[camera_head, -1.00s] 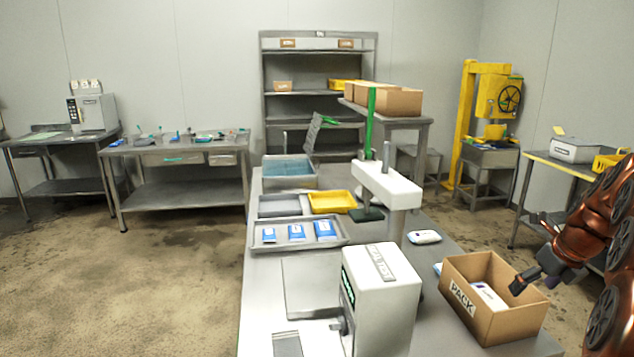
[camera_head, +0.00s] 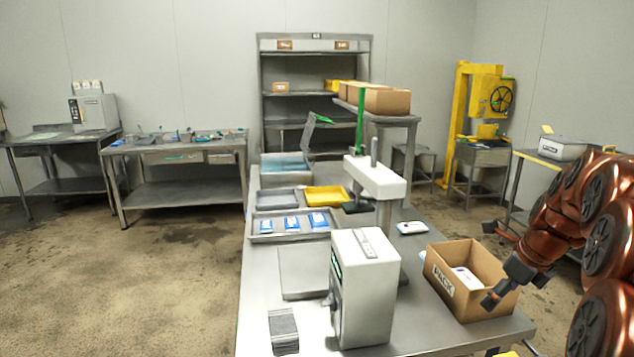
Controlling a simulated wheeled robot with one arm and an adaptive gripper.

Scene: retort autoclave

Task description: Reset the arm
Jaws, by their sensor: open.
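My arm comes in from the right edge, copper-coloured and bent. My gripper (camera_head: 492,263) is open, with its dark fingers spread apart near the right side of the PACK box (camera_head: 492,307). One finger shows near the box's front right rim; I cannot tell whether it touches. Nothing shows between the fingers. The PACK box is an open cardboard carton on the steel table (camera_head: 258,300). A white and purple pack (camera_head: 467,278) lies inside it.
A white and grey machine (camera_head: 364,290) stands at the table's front. Behind it are a white-topped post (camera_head: 375,178), a yellow tray (camera_head: 327,196) and a grey tray (camera_head: 292,237) with blue packs. A white packet (camera_head: 411,228) lies behind the box. Floor on the left is clear.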

